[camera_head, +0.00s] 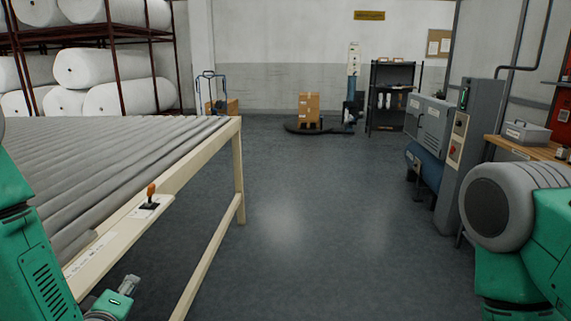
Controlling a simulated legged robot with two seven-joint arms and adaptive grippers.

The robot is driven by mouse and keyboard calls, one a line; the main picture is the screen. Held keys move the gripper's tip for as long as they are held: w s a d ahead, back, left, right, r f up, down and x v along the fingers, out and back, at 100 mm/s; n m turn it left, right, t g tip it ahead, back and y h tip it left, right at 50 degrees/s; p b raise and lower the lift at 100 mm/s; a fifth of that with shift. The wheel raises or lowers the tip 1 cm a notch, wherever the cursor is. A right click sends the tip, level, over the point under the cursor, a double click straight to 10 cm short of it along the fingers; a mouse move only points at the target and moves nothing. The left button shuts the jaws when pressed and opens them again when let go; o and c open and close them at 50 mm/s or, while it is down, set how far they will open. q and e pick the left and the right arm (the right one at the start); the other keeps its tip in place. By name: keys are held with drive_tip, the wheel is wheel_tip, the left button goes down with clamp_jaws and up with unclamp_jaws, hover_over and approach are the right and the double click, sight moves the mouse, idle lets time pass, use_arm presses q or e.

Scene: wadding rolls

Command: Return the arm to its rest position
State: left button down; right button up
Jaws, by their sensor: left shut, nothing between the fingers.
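My left gripper (124,288) shows small at the bottom left, beside the cream frame of the roller table. It looks shut and empty, with nothing held. My left arm (28,250) comes in green along the left edge, and its lower links are cut off by the frame. My right arm (515,235) stands bent at the right edge, green with a large grey joint. My right gripper is out of the picture.
The roller table (228,150) fills the left side; a lever with an orange knob (151,190) stands on its near rail. White wadding rolls (105,66) lie on a rack behind. A grey machine (457,150) and workbench (540,150) stand right. The middle floor is clear.

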use_arm(q)
drive_tip(key=s+d+f+m+g+h, duration=0.3)
drive_tip(key=s+f+m+g, duration=0.5)
drive_tip(key=s+f, duration=0.8)
drive_tip(key=s+f+m+g, duration=0.3)
drive_tip(key=s, duration=0.4)
drive_tip(key=s+f+m+g, duration=0.3)
drive_tip(key=s, duration=0.5)
drive_tip(key=shift+s+f+g+y, duration=0.3)
drive_tip(key=shift+g+y, duration=0.1)
drive_tip(key=shift+d+r, duration=0.1)
drive_tip(key=shift+d, duration=0.1)
drive_tip(key=shift+a, duration=0.15)
